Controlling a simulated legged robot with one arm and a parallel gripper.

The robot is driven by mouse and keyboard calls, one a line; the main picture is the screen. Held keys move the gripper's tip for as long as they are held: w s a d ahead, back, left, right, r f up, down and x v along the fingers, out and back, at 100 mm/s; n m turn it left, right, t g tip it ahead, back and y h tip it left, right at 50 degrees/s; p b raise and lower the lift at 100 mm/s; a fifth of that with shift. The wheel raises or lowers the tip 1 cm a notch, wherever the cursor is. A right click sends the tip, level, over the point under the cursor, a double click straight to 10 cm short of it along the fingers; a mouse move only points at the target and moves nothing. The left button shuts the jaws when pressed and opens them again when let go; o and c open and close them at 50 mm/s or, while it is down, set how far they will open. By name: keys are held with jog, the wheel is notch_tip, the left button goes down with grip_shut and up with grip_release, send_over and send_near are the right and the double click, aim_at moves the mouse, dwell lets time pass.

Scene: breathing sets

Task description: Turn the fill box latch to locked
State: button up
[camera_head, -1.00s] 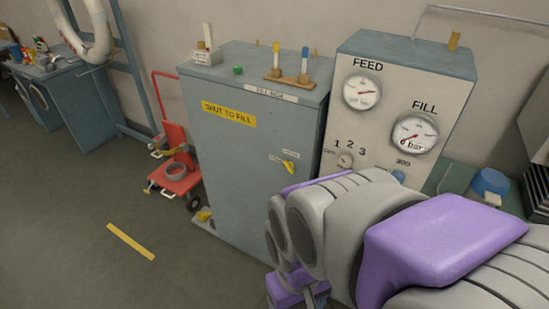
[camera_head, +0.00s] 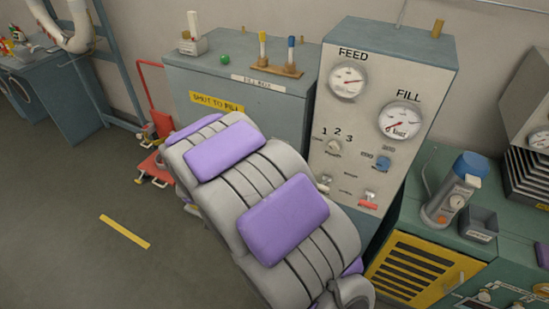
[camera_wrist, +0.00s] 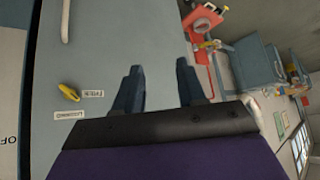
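The grey-blue fill box (camera_head: 250,105) stands against the wall, with a yellow "SHUT TO FILL" label on its front. My arm crosses in front of it in the head view and hides the latch and my gripper there. In the wrist view, which is turned sideways, the yellow latch (camera_wrist: 68,92) sits on the box front (camera_wrist: 110,40). Its tip lies beside a small label that seems to read "FREE" (camera_wrist: 93,93); a "LOCKED" label (camera_wrist: 72,115) lies below. My gripper (camera_wrist: 158,85) is open and empty, its dark fingers apart from the latch and to its right.
The gauge panel (camera_head: 375,140) with FEED and FILL dials adjoins the box on the right. A red hand cart (camera_head: 152,165) stands left of the box. The floor at left is clear.

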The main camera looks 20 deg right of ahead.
jog(key=w+d+f+t+h+p, duration=0.1)
jog(key=w+d+f+t+h, duration=0.1)
jog(key=w+d+f+h, duration=0.35)
jog(key=s+d+t+h+p, duration=0.1)
jog(key=s+d+h+p, duration=0.1)
jog(key=s+d+h, duration=0.55)
jog(key=w+b+x, duration=0.1)
jog(key=b+x, duration=0.2)
jog(key=x, duration=1.4)
jog(key=shift+a+n, duration=0.4)
jog(key=shift+c, duration=0.5)
grip_shut()
